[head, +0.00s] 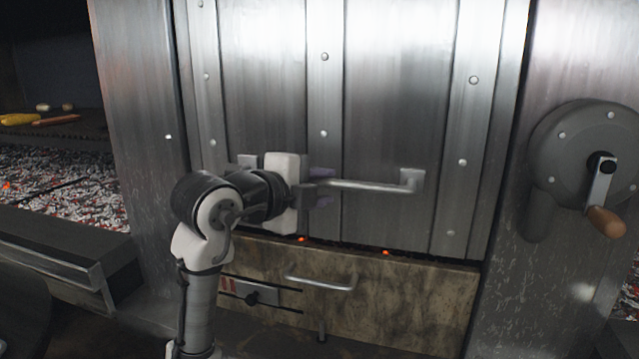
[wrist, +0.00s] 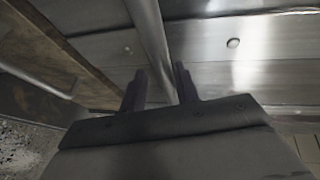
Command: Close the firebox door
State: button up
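The firebox door (head: 390,100) is a tall riveted steel panel in the middle of the head view. A narrow dark gap with glowing embers (head: 302,239) shows along its lower edge. A horizontal bar handle (head: 365,186) is fixed across its lower part; the handle's left portion is hidden behind my gripper. My gripper (head: 321,187) is at the handle, with one finger above the bar and one below. In the wrist view, the bar (wrist: 150,35) runs between the two spread fingers (wrist: 160,88). The fingers look apart from the bar; contact is not clear.
Below the door is a stained front panel (head: 400,310) with a small handle (head: 320,283) and a slider (head: 250,292). A crank wheel (head: 580,150) with a wooden grip is at right. A coal bed (head: 60,185) with food above is at left.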

jog(key=shift+o, duration=0.3)
jog(key=shift+r, duration=0.15)
jog(key=shift+a, duration=0.1)
jog(key=v, duration=1.3)
jog(key=shift+s+a+b, duration=0.15)
jog(key=shift+s+b, duration=0.1)
jog(key=shift+b, duration=0.2)
